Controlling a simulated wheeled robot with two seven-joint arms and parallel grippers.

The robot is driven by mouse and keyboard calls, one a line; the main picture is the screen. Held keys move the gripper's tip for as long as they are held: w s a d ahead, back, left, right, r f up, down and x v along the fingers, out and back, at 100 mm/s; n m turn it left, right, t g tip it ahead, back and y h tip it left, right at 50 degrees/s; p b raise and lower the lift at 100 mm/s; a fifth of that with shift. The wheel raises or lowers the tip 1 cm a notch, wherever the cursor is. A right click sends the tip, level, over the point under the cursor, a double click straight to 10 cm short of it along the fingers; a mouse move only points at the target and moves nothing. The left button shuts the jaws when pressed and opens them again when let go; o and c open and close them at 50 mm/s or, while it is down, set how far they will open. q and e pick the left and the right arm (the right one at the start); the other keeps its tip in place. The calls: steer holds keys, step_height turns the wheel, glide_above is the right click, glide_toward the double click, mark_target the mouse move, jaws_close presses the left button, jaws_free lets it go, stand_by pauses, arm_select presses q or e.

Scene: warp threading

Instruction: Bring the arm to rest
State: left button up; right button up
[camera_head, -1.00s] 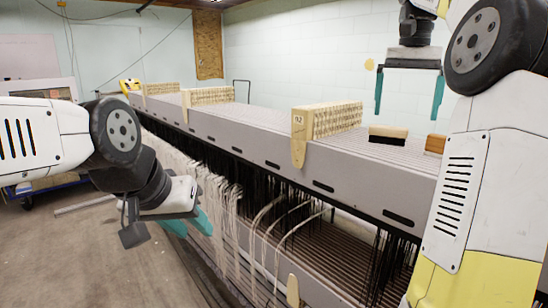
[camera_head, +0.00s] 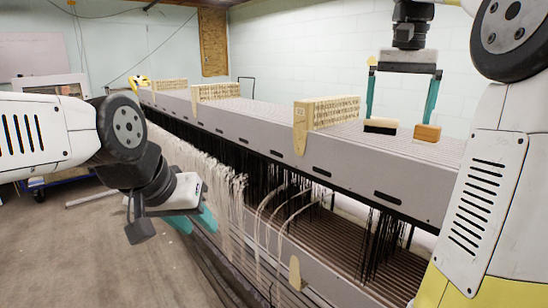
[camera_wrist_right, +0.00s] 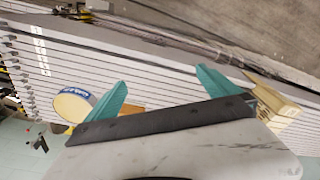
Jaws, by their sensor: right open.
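My right gripper (camera_head: 401,108) hangs fingers-down above the right part of the loom's grey top beam (camera_head: 255,118). Its two teal fingers are wide apart with nothing between them; they also show spread in the right wrist view (camera_wrist_right: 160,95). In the head view, a dark-bristled brush (camera_head: 381,126) and a small orange-brown wooden block (camera_head: 427,132) stand on the beam near its fingertips. I cannot tell whether the fingers touch the beam. My left gripper (camera_head: 195,221) points down in front of the pale hanging threads (camera_head: 215,180). Its fingertips are partly hidden.
Cream comb-like thread blocks (camera_head: 330,112) sit along the beam. Black and pale threads hang below it. In the right wrist view, a round roll with a blue label (camera_wrist_right: 75,104) lies near one finger. Open concrete floor (camera_head: 80,250) is at the lower left.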

steer(key=s+a+f+n+t+y, duration=0.1)
steer(key=s+a+f+n+t, duration=0.1)
steer(key=s+a+f, duration=0.4)
steer(key=s+a+f+n+t+y, duration=0.1)
steer(key=s+a+f+n+t, duration=0.1)
steer(key=s+a+f, duration=0.5)
steer(key=s+f+t, duration=0.1)
steer(key=s+f, duration=0.2)
steer(key=f, duration=0.2)
steer(key=shift+n, duration=0.3)
